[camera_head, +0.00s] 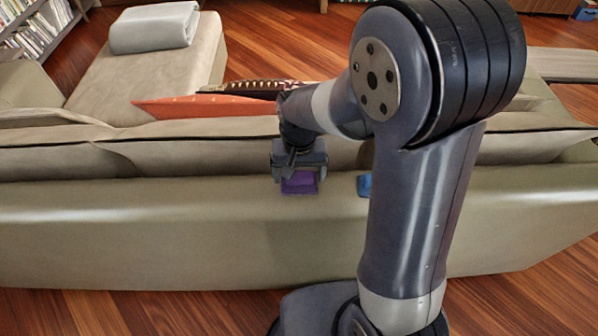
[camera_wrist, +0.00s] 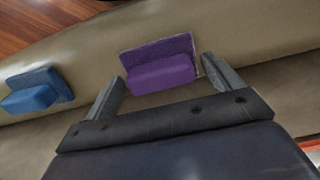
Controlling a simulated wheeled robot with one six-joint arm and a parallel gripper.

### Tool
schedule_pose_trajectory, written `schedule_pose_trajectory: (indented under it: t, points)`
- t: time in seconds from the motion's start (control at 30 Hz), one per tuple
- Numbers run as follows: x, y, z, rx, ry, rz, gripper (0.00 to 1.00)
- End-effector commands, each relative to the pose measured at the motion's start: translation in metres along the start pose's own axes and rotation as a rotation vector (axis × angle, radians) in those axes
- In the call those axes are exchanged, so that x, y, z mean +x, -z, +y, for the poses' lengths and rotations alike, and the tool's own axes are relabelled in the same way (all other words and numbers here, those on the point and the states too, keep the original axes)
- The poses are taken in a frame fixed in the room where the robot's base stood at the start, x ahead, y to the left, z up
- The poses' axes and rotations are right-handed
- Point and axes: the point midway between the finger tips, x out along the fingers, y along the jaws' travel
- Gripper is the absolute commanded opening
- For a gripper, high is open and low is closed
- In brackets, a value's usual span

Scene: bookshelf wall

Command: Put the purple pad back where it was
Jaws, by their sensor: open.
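The purple pad (camera_wrist: 160,62) lies on the top of the sofa's back, and it also shows in the head view (camera_head: 299,183). It has a flat base and a raised block. My gripper (camera_wrist: 163,85) is open, with one finger on each side of the pad's near part. A gap shows between each finger and the pad in the wrist view. In the head view my gripper (camera_head: 299,182) is over the pad and hides part of it.
A blue pad (camera_wrist: 36,90) lies to the left in the wrist view; in the head view it (camera_head: 364,185) is partly behind my arm. The sofa back (camera_head: 150,215) runs across the picture. An orange cushion (camera_head: 200,106) and a folded blanket (camera_head: 155,27) lie beyond.

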Motion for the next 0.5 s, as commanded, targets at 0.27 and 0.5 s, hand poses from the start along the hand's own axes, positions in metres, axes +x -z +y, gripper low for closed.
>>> schedule_pose_trajectory:
  t: [0.27, 0.5]
  points:
    - [-0.004, 0.001, 0.0, 0.0, 0.001, 0.002, 0.87]
    - [-0.044, 0.001, -0.001, 0.0, 0.002, 0.006, 0.87]
